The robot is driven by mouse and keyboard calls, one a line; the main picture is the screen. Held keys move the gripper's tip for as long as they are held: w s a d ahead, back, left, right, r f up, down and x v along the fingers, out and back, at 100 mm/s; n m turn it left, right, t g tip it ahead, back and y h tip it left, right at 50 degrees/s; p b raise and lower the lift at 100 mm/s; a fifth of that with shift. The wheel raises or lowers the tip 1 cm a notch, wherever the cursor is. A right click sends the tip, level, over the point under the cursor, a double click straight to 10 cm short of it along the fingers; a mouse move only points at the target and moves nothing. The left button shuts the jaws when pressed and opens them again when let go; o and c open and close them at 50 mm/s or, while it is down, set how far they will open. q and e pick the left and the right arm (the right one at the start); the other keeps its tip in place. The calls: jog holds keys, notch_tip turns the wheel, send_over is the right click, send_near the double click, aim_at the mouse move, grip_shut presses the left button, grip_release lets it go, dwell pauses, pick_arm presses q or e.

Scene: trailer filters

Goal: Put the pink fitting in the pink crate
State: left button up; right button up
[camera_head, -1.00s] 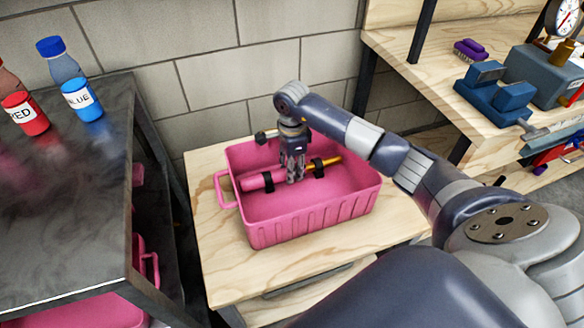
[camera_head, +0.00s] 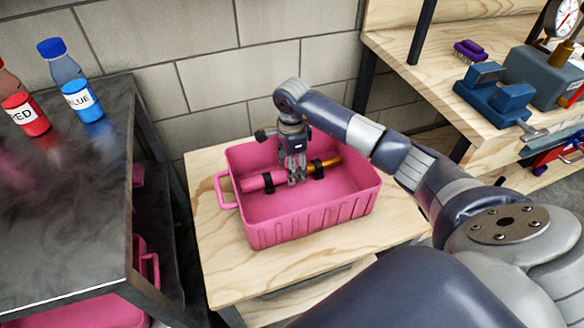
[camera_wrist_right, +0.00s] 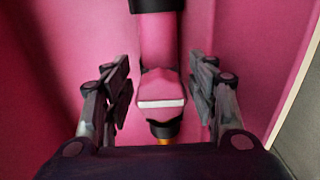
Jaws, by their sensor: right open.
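The pink fitting (camera_head: 252,184) is a pink tube with black bands and an orange end. It lies lengthwise inside the pink crate (camera_head: 312,224), close to the crate's floor. In the right wrist view the fitting (camera_wrist_right: 159,38) runs between the fingers, with a gap on each side. My right gripper (camera_head: 296,180) points down into the crate over the middle of the fitting. In the right wrist view my right gripper (camera_wrist_right: 160,92) is open around it. The fingers hide part of the fitting in the head view. My left gripper is not in view.
The crate stands on a wooden table (camera_head: 222,268). A dark metal table (camera_head: 60,240) at left holds a red bottle (camera_head: 24,112) and a blue bottle (camera_head: 76,93). A workbench (camera_head: 430,75) with a blue vise (camera_head: 495,98) is at right. A block wall is behind.

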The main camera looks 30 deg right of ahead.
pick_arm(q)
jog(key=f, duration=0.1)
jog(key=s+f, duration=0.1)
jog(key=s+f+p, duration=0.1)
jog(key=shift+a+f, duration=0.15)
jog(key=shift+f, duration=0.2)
pick_arm(e)
notch_tip(320, 180, up, 11)
jog(key=shift+r, duration=0.1)
